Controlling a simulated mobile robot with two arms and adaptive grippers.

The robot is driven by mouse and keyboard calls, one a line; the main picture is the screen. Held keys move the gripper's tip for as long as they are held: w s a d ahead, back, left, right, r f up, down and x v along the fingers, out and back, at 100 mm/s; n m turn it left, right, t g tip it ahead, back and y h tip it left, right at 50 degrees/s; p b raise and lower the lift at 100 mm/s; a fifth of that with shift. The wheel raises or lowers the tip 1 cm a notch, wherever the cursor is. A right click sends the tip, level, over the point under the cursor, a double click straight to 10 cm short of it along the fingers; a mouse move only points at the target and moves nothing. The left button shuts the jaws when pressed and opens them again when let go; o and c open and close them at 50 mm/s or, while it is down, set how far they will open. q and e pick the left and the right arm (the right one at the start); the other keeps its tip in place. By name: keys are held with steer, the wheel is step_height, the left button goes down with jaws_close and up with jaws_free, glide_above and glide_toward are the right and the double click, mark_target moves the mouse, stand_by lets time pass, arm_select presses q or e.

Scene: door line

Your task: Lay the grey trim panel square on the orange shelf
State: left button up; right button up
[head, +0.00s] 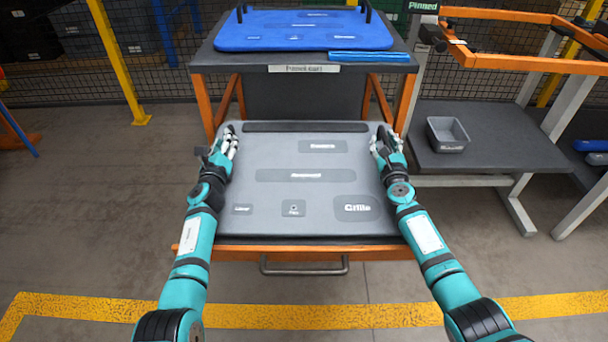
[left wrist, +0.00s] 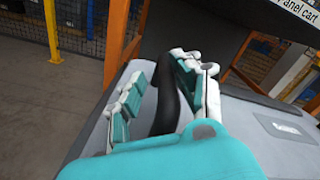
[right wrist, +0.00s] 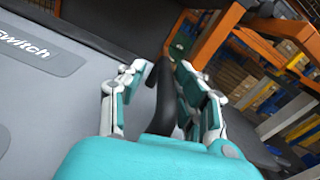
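The grey trim panel (head: 270,205) lies flat over the orange shelf (head: 290,253), its front edge about parallel to the shelf's orange front rim. Whether it touches the shelf everywhere is hidden. A black handle stands at each side of the panel. My left gripper (head: 225,142) is at the panel's far left; in the left wrist view its fingers are spread around the left handle (left wrist: 167,95). My right gripper (head: 384,140) is at the far right; in the right wrist view its fingers are apart, with the right handle (right wrist: 165,98) between them and gaps beside it.
Behind the panel stands a cart whose top (head: 390,63) carries a blue panel (head: 270,30) with black handles and a blue bar (head: 368,57). To the right, a dark bench (head: 490,150) holds a grey bin (head: 448,134). A yellow line (head: 310,316) crosses the clear floor in front.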

arm_select(q)
steer(key=shift+r, duration=0.4)
arm_select(e)
steer(key=shift+d+r, duration=0.1)
steer(key=shift+r, duration=0.2)
arm_select(q)
steer(key=shift+f, duration=0.1)
arm_select(e)
steer(key=shift+f, duration=0.1)
arm_select(q)
steer(key=shift+s+a, duration=0.25)
steer(key=shift+s, duration=0.45)
steer(key=s, duration=1)
steer(key=shift+s+d, duration=0.25)
steer(key=shift+s, duration=0.1)
arm_select(e)
steer(key=shift+s, duration=0.1)
steer(key=shift+s+f, duration=0.15)
steer(key=shift+s, duration=0.6)
steer(key=s, duration=1)
steer(key=shift+s, duration=0.25)
